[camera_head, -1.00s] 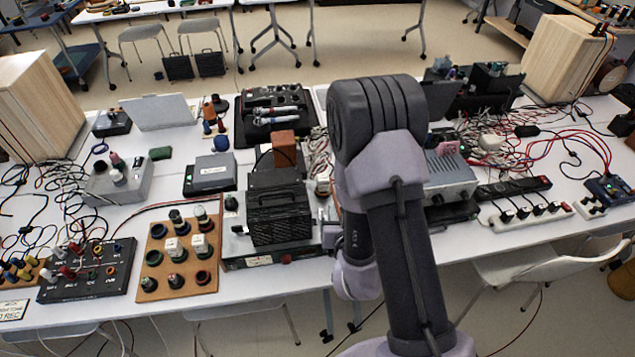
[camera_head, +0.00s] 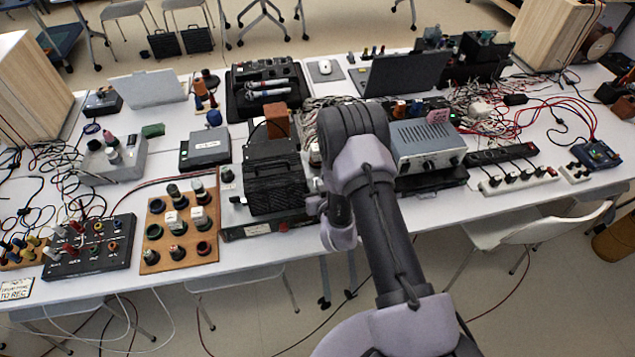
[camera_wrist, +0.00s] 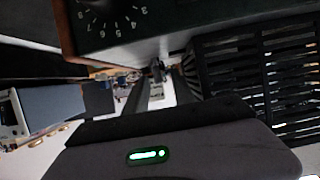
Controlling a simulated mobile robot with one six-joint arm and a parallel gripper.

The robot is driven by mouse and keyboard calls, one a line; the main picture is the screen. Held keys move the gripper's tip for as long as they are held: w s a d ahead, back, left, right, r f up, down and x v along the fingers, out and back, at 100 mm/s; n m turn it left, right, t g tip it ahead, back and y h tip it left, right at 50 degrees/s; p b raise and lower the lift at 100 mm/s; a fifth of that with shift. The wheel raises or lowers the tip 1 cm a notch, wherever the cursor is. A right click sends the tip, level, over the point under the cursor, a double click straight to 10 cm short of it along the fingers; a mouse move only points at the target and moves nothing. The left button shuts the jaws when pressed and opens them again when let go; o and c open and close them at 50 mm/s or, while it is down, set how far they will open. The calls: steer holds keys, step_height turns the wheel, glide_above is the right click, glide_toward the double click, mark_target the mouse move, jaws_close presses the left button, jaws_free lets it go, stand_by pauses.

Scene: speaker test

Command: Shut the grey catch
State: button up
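I cannot pick out a grey catch for certain in either view. The black slatted box (camera_head: 275,186) stands on a flat dark-fronted unit (camera_head: 258,229) at the middle of the table's front. Its slats also fill the right of the wrist view (camera_wrist: 262,75). My gripper (camera_wrist: 157,72) shows as narrow dark shapes beyond its housing, beside the slats and below a dark dial panel (camera_wrist: 120,22). In the head view my wrist hangs just right of the slatted box and largely hides the gripper. Its opening and any contact are unclear.
A grey instrument (camera_head: 427,143) stands right of my arm, with a white power strip (camera_head: 518,180) beyond it. A brown board with knobs (camera_head: 181,231) lies to the left. Tangled cables cover much of the table (camera_head: 330,280). A white chair (camera_head: 535,222) stands at front right.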

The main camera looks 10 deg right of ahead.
steer(key=shift+w+f, duration=0.2)
steer(key=shift+w, duration=0.35)
jaws_close()
